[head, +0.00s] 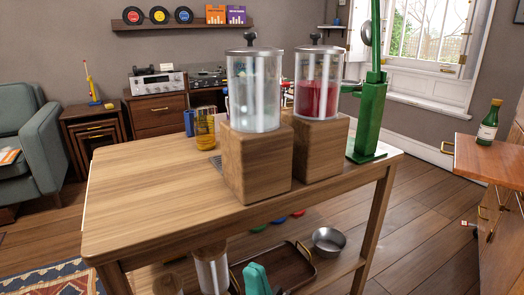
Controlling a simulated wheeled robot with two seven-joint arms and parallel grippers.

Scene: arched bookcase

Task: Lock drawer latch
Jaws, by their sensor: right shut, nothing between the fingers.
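My right gripper (257,279) shows as a small teal shape at the bottom edge, low in front of the wooden table; it is shut and empty. My left gripper is not in view. I cannot make out a drawer latch.
The wooden table (140,190) fills the middle, with two drink dispensers (255,165) and a green press (370,120) on top. A tray (285,265) and metal bowl (328,240) lie on its lower shelf. A bottle (488,125) stands on the cabinet. Open floor (415,225) lies between table and cabinet.

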